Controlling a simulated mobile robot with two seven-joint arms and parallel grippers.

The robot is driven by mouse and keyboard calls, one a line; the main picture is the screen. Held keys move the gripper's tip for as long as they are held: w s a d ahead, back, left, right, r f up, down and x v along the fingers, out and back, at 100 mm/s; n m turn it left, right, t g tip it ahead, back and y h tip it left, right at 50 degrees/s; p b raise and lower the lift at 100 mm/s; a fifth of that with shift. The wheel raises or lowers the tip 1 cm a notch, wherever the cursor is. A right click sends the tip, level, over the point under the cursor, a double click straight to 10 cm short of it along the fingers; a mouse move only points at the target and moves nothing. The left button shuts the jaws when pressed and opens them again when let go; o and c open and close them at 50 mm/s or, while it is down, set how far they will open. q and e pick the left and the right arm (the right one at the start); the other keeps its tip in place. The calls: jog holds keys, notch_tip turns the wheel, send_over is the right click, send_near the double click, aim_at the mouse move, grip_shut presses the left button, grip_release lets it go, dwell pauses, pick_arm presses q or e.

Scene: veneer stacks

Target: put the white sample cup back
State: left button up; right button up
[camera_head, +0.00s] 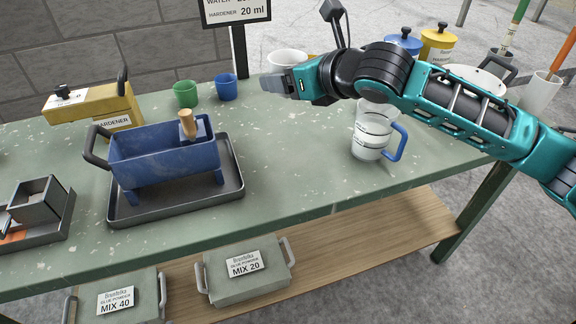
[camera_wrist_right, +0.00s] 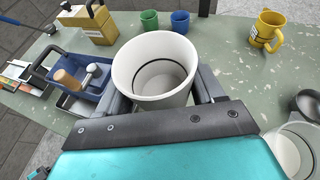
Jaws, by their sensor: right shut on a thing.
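My right gripper (camera_head: 284,80) reaches in from the right above the back of the green table (camera_head: 290,160). It is shut on a white sample cup (camera_wrist_right: 152,72). In the right wrist view the cup is upright between the two fingers, its open mouth towards the camera, with a dark ring inside near the bottom. In the head view the cup (camera_head: 287,57) shows just behind the gripper, its lower part hidden. I cannot tell whether its base touches the table. My left gripper is not in view.
A green cup (camera_head: 186,93) and a blue cup (camera_head: 226,87) stand left of the gripper. A clear jug (camera_head: 370,138) with a blue handle stands below my right arm. A blue trough (camera_head: 160,160) sits in a dark tray (camera_head: 235,185). The table's middle front is clear.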

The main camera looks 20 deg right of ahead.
jog(key=b, duration=0.3)
send_over(288, 167)
notch_tip(288, 167, down, 14)
jog(key=shift+s+f, duration=0.1)
jog(key=shift+f, duration=0.9)
jog(key=shift+f+b, duration=0.6)
jog(key=shift+f, duration=1.2)
jog(key=shift+f, duration=0.1)
jog(key=o, duration=1.1)
